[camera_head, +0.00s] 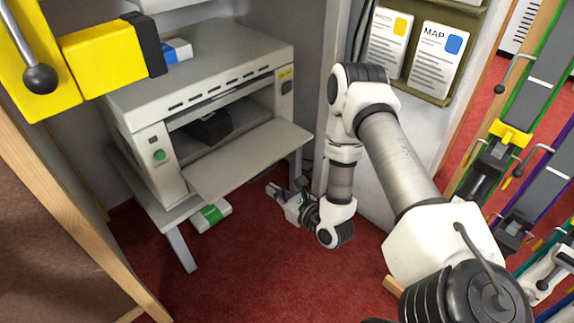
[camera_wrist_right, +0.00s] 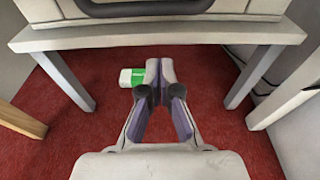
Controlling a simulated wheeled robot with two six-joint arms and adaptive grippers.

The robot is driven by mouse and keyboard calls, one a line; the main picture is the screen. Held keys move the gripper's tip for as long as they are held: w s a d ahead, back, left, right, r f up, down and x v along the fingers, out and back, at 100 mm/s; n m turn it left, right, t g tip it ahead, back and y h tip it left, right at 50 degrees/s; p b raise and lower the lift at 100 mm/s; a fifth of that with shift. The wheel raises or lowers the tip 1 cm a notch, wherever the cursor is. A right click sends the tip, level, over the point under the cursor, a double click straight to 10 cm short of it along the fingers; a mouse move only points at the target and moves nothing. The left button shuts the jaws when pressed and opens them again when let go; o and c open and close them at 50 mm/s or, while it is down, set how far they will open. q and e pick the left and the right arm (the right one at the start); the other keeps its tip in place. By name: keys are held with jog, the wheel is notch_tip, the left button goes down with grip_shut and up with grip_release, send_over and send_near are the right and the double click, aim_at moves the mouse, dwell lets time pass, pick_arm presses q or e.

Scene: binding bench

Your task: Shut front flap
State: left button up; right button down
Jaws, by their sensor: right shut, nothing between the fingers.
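The front flap (camera_head: 247,160) of the grey machine (camera_head: 200,82) is folded down and sticks out level in front of its opening. A dark block (camera_head: 208,127) shows inside the opening. My right gripper (camera_head: 272,190) is below and in front of the flap's right end, apart from it. In the right wrist view its fingers (camera_wrist_right: 160,70) are shut together with nothing between them, pointing toward the machine's stand (camera_wrist_right: 160,36). My left gripper does not show in either view.
A green and white box (camera_head: 211,215) lies on the red floor under the stand. A wall panel with leaflets (camera_head: 437,60) is behind my right arm. A yellow part with a black-knobbed lever (camera_head: 40,79) is at upper left. Red floor is free in front.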

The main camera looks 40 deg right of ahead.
aim_at(251, 160)
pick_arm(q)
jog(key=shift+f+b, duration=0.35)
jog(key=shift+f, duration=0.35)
pick_arm(e)
jog(key=r, duration=0.1)
jog(key=w+r, duration=0.1)
jog(key=r, duration=0.1)
jog(key=shift+w+a+r, duration=0.1)
jog(key=shift+w+r, duration=0.15)
jog(key=shift+r, duration=0.05)
